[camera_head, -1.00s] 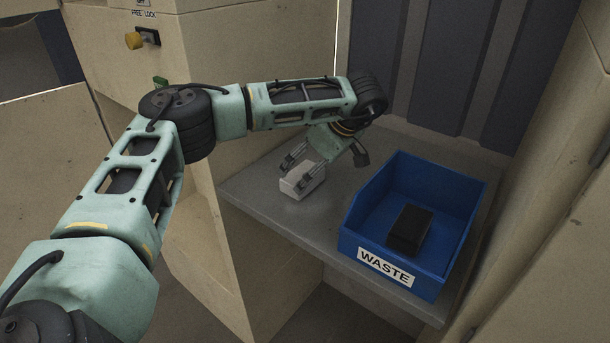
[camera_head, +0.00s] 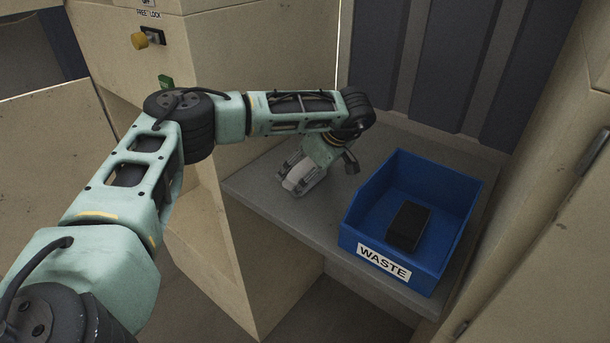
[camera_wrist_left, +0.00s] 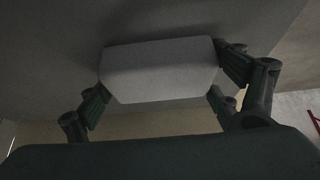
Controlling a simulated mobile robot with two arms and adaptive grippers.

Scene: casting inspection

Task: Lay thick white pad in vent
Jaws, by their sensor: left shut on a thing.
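The thick white pad (camera_head: 298,178) is a pale block at the left part of the grey shelf. My left gripper (camera_head: 296,172) reaches down over it and is shut on it. In the left wrist view the pad (camera_wrist_left: 160,72) sits between the two fingers of my left gripper (camera_wrist_left: 158,92), one finger at each side. I cannot tell whether the pad's underside touches the shelf. No vent can be made out in these frames. My right gripper is not in view.
A blue bin (camera_head: 447,262) labelled WASTE stands on the grey shelf (camera_head: 262,190), right of the pad, with a black block (camera_head: 408,226) in it. A beige cabinet (camera_head: 225,245) with a yellow knob (camera_head: 139,41) stands on the left. Dark ribbed panels (camera_head: 440,70) close off the back.

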